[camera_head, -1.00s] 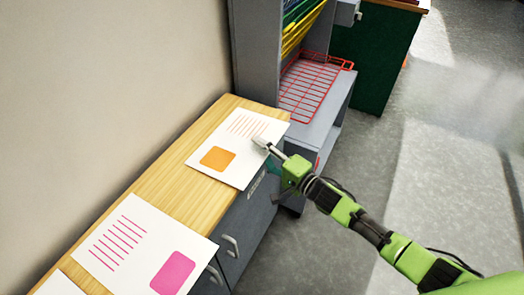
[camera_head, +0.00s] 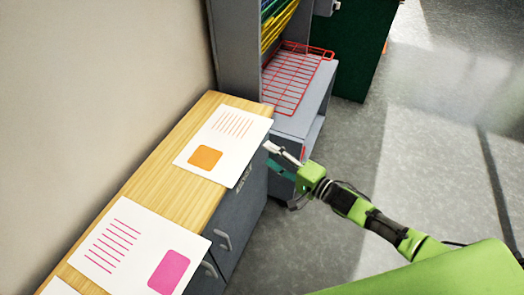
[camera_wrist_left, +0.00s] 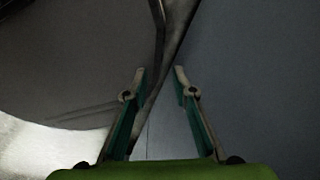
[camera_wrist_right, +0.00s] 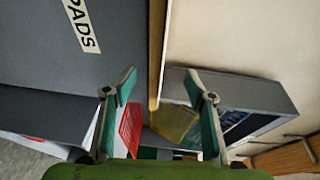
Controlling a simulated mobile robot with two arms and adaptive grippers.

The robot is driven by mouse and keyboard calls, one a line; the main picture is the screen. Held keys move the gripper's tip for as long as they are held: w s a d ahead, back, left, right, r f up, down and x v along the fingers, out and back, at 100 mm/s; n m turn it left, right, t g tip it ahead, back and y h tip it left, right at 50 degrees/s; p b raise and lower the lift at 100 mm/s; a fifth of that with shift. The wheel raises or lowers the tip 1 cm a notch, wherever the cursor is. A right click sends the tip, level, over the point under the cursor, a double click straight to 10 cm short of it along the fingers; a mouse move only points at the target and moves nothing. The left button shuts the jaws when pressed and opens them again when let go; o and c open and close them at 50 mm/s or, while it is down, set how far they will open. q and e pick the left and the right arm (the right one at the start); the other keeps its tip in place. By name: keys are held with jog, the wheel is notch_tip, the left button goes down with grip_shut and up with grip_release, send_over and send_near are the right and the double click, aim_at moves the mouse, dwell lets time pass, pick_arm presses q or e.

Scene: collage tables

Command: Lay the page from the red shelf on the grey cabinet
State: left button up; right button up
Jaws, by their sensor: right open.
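A white page with orange lines and an orange square (camera_head: 240,148) lies flat on the wooden top of the grey cabinet (camera_head: 178,195), its right edge at the cabinet's front edge. The red wire shelf (camera_head: 290,85) in the grey rack beyond holds no page that I can see. My right gripper (camera_head: 269,148) is open and empty just off the page's right edge, in front of the cabinet. In the right wrist view its fingers (camera_wrist_right: 160,86) are spread apart. My left gripper (camera_wrist_left: 160,72) shows only in the left wrist view, its fingers apart with nothing between them.
A white page with pink lines and a pink square (camera_head: 135,245) lies nearer on the same top, with part of another page (camera_head: 60,287) at the bottom edge. A wall (camera_head: 90,90) borders the cabinet on the left. A dark green cabinet (camera_head: 360,50) stands behind. Open floor (camera_head: 430,150) is on the right.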

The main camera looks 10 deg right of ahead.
jog(key=shift+s+d, duration=0.15)
jog(key=shift+d, duration=0.15)
jog(key=shift+r, duration=0.15)
jog(key=r+p, duration=0.1)
jog(key=s+d+r+p, duration=0.1)
jog(key=r+p, duration=0.1)
jog(key=d+r+p, duration=0.1)
jog(key=p, duration=0.1)
jog(key=shift+s+d+r, duration=0.2)
jog(key=shift+s+r, duration=0.2)
jog(key=shift+f, duration=0.1)
dwell(0.3)
